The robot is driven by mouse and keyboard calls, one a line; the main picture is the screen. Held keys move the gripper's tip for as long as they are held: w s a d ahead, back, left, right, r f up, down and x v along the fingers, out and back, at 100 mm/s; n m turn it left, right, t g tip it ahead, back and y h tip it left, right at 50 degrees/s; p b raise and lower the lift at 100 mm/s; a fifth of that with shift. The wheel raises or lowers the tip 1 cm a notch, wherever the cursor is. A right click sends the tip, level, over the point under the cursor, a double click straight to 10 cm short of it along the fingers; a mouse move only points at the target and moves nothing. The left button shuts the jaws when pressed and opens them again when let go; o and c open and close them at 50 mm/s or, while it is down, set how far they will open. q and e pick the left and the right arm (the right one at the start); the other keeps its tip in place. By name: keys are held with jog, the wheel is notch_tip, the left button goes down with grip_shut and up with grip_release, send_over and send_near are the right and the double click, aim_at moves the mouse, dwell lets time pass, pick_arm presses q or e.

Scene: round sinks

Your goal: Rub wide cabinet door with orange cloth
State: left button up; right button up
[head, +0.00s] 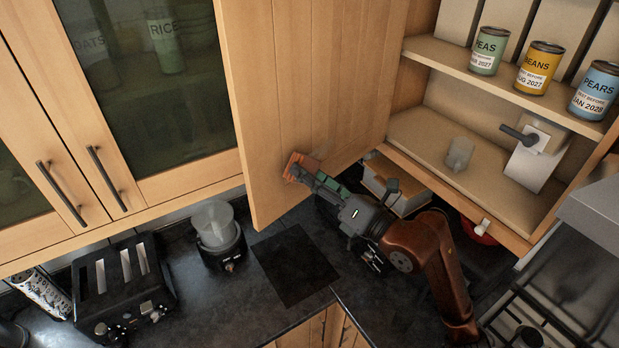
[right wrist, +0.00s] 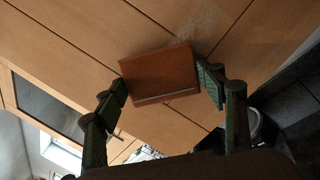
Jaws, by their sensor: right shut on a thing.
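The wide cabinet door (head: 300,85) is a light wood panel that stands swung open in the middle of the head view. The orange cloth (head: 301,165) looks like a folded block at the door's lower part. My right gripper (head: 308,177) is shut on it. In the right wrist view the cloth (right wrist: 160,74) sits between the fingertips of my right gripper (right wrist: 163,88), and the wood door (right wrist: 80,45) lies behind it. The cloth appears against or very near the door. A pale smudged patch (right wrist: 200,25) shows on the wood there. My left gripper is not in view.
The open cabinet's shelves (head: 430,52) hold cans of peas (head: 488,50), beans (head: 539,67) and pears (head: 596,90), and a clear glass (head: 459,154). A toaster (head: 122,290) and a blender-like appliance (head: 217,235) stand on the dark counter below. Glass-fronted cabinets (head: 150,80) are at left.

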aim_at(315, 168)
jog(key=shift+w+d+b, duration=0.6)
jog(key=shift+w+d, duration=0.6)
jog(key=shift+w, duration=0.8)
jog(key=shift+w+d+b, duration=0.6)
jog(key=shift+w+d, duration=0.6)
jog(key=shift+w, duration=0.75)
jog(key=shift+w+d+b, duration=0.6)
jog(key=shift+w+d, duration=0.6)
jog(key=shift+w, duration=0.8)
jog(key=shift+a+p, duration=0.1)
jog(key=shift+p, duration=0.2)
jog(key=shift+s+a+r+p, duration=0.1)
jog(key=shift+s+a+p, duration=0.65)
jog(key=shift+s+p, duration=0.3)
jog(key=shift+s+a, duration=0.3)
jog(key=shift+s, duration=0.15)
jog(key=shift+s+a+p, duration=0.55)
jog(key=shift+p, duration=0.5)
jog(key=shift+s+a+p, duration=0.45)
jog(key=shift+s+p, duration=0.05)
jog(key=shift+s, duration=0.05)
jog(key=shift+s+a, duration=0.25)
jog(key=shift+s, duration=0.05)
jog(key=shift+s+a+p, duration=0.4)
jog(key=shift+s+p, duration=0.05)
jog(key=shift+p, duration=0.4)
jog(key=shift+s+a+p, duration=0.75)
jog(key=shift+s, duration=0.15)
